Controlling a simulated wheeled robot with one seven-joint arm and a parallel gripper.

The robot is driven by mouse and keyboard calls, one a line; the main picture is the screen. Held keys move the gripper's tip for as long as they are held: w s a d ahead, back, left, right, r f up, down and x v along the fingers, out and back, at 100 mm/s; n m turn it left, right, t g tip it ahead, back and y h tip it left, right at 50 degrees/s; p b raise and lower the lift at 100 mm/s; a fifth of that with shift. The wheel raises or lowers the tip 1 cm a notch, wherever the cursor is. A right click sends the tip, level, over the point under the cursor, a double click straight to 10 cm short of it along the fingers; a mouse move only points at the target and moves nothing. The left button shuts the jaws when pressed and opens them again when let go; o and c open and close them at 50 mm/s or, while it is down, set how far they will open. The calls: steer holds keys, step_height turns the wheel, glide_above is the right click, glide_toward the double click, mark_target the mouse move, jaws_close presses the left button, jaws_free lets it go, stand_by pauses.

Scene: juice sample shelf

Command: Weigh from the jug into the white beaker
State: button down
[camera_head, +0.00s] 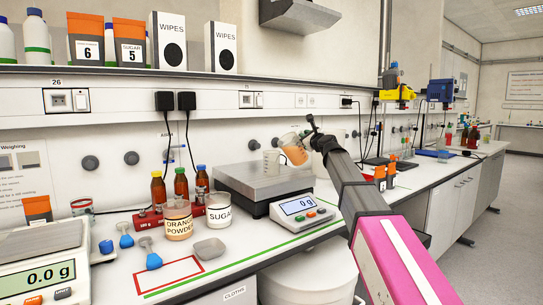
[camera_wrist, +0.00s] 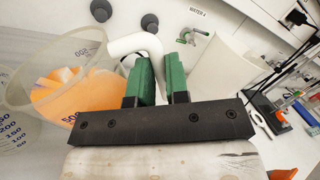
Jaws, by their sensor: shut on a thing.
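My gripper (camera_wrist: 160,78) is shut on the white handle (camera_wrist: 135,45) of the clear jug (camera_wrist: 60,65). The jug holds orange contents and has blue markings. In the head view the jug (camera_head: 293,148) is held tilted above the scale's steel plate (camera_head: 268,184). A pale graduated beaker (camera_head: 271,161) stands on the plate, just left of the jug; a graduated clear wall shows at the left edge of the wrist view (camera_wrist: 14,125). The scale's display (camera_head: 299,205) reads 0 g. I cannot tell whether anything is flowing.
Tubs labelled orange powder (camera_head: 178,220) and sugar (camera_head: 219,211), and capped bottles (camera_head: 181,187), stand left of the scale. Another scale (camera_head: 42,268) reads 0.0 g at front left. Blue-handled scoops (camera_head: 150,258) lie near a red outline. A wall shelf (camera_head: 110,72) runs above.

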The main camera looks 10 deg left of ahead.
steer(key=shift+s+a+r+n+y+p, duration=0.2)
steer(key=shift+s+a+r+n+p, duration=0.25)
steer(key=shift+r+n, duration=0.4)
steer(key=shift+s+a+r+n+y+p, duration=0.2)
steer(key=shift+s+a+r+n+p, duration=0.15)
steer(key=shift+r+n, duration=0.45)
steer(key=shift+s+a+r+n+y+p, duration=0.2)
steer(key=shift+s+a+r+n+p, duration=0.25)
steer(key=shift+r+n, duration=0.4)
stand_by(3.7)
steer(key=shift+w+d+f, duration=0.1)
steer(key=shift+f, duration=0.1)
steer(key=shift+w+d+f+m+h, duration=0.2)
steer(key=shift+w+d+f+m, duration=0.15)
steer(key=shift+f+m, duration=0.45)
steer(key=shift+w+d+f+m+h, duration=0.2)
steer(key=shift+w+d+f+m, duration=0.2)
steer(key=shift+f+m, duration=0.35)
steer(key=shift+w+d+f+m+h, duration=0.2)
steer(key=shift+w+d+f+m, duration=0.15)
steer(key=shift+f+m, duration=0.45)
steer(key=shift+w+d+f+m+h+b, duration=0.8)
steer(key=shift+w+d+f+m+b, duration=1.35)
steer(key=shift+m, duration=1.8)
steer(key=shift+g, duration=0.3)
steer(key=shift+w+d+r+p, duration=0.15)
steer(key=shift+r+p, duration=0.2)
steer(key=shift+r, duration=2.05)
